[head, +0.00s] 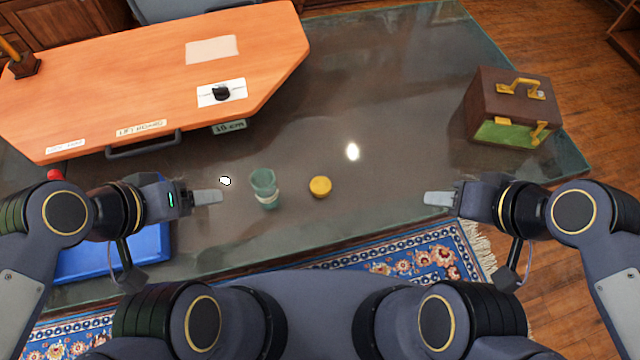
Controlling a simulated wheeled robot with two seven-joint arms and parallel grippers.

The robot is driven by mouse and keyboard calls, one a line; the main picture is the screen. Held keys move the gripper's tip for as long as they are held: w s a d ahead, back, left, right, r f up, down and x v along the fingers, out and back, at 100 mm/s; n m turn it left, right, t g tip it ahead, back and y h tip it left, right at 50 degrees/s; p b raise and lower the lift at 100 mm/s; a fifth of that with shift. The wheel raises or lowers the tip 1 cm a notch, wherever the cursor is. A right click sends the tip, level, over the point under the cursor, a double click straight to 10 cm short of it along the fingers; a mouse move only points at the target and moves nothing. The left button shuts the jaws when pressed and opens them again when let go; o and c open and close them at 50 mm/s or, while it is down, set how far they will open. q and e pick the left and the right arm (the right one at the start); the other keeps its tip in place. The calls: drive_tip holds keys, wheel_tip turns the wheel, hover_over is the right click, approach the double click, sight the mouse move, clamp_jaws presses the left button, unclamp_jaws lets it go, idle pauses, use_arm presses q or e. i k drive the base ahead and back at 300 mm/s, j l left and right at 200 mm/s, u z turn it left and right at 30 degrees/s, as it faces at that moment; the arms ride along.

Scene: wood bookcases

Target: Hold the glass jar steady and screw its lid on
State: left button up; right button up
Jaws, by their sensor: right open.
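A teal glass jar (264,187) stands upright on the dark glass-topped table (390,90), left of the middle in the head view. Its top looks uncovered. A yellow lid (320,186) lies on the table a short way right of the jar, apart from it. My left gripper (208,197) is left of the jar, pointing at it with a gap between; whether its jaws are open or shut does not show. My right gripper (438,198) is open and empty, well to the right of the lid.
An orange lift board (120,80) with a handle fills the back left. A brown and green box (510,105) with yellow handles stands at the right. A blue tray (150,255) lies under my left arm. The table between lid and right gripper is clear.

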sight(263, 181)
drive_tip(key=u, duration=2.1)
drive_tip(key=k+l, duration=0.2)
drive_tip(key=k, duration=0.3)
drive_tip(key=k+l, duration=0.2)
drive_tip(key=k, duration=0.25)
drive_tip(key=l+u, duration=0.05)
